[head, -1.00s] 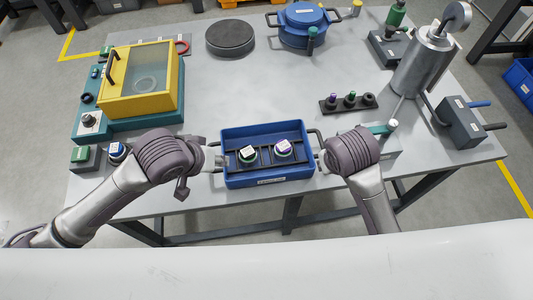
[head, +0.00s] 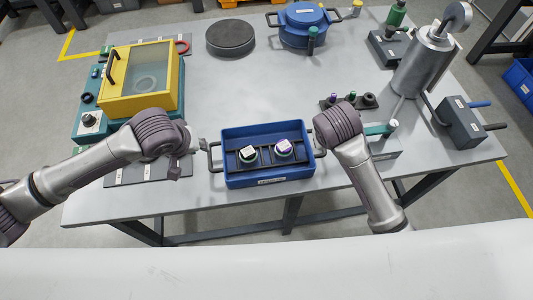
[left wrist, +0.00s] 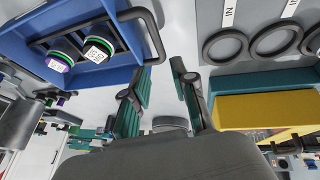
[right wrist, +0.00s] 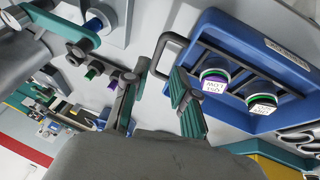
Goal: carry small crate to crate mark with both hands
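The small blue crate (head: 268,182) stands on the grey table near its front edge, with a dark handle at each end. Two labelled round pieces (head: 248,153) (head: 283,148) with green bands sit in its dark rack. My left gripper (left wrist: 160,72) is open and empty, just beyond the crate's left handle (left wrist: 157,35). My right gripper (right wrist: 160,73) is open and empty, beside the right handle (right wrist: 160,52); its fingers are mostly hidden by the wrist in the head view. I see no crate mark; the crate may hide it.
A yellow-framed box (head: 140,80) stands at the left, behind a grey mat (head: 150,172) that carries rings. A black disc (head: 230,38) and blue pot (head: 303,25) are at the back. A small dark rack (head: 348,103) and metal cylinder (head: 425,62) stand right. The table's middle is clear.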

